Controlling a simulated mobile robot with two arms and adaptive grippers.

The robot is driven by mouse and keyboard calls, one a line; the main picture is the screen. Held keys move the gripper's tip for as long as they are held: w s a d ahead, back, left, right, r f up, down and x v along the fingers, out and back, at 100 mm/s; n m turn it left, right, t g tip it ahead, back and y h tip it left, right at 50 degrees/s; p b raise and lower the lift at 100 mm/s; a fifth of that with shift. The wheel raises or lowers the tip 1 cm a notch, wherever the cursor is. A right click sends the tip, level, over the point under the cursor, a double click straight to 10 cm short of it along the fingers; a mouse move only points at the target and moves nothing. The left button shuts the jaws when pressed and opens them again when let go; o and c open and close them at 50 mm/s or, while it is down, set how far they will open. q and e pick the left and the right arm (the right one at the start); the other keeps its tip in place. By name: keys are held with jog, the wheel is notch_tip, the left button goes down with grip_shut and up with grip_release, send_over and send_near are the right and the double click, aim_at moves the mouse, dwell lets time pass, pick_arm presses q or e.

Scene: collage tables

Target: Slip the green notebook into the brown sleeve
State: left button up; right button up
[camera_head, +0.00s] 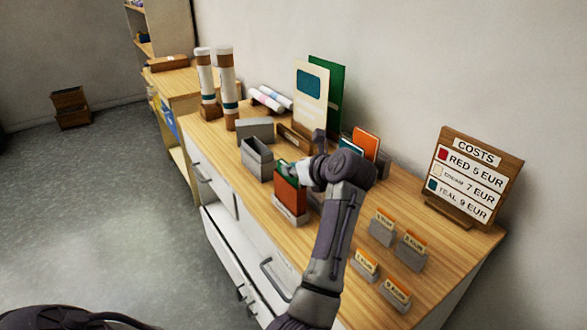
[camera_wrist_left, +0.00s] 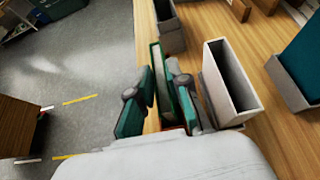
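The green notebook (camera_wrist_left: 156,72) stands upright between the fingers of my left gripper (camera_wrist_left: 160,88), which look shut on it. In the head view a strip of the notebook (camera_head: 281,168) shows just above the rust-brown sleeve (camera_head: 290,193). The sleeve stands upright in a pale holder on the table. In the wrist view only a thin red edge of it (camera_wrist_left: 176,128) shows at the notebook's lower end. I cannot tell how deep the notebook is in it. My left gripper (camera_head: 292,169) is right over the sleeve. My right gripper is out of view.
A grey open bin (camera_head: 257,160) stands close left of the sleeve. Tall cream and green boards (camera_head: 325,90) stand behind. Small card stands (camera_head: 383,228) and a wooden price board (camera_head: 470,175) are to the right. The tabletop's front edge is near the sleeve.

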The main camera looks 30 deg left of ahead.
pick_arm(q)
jog(key=o, duration=0.4)
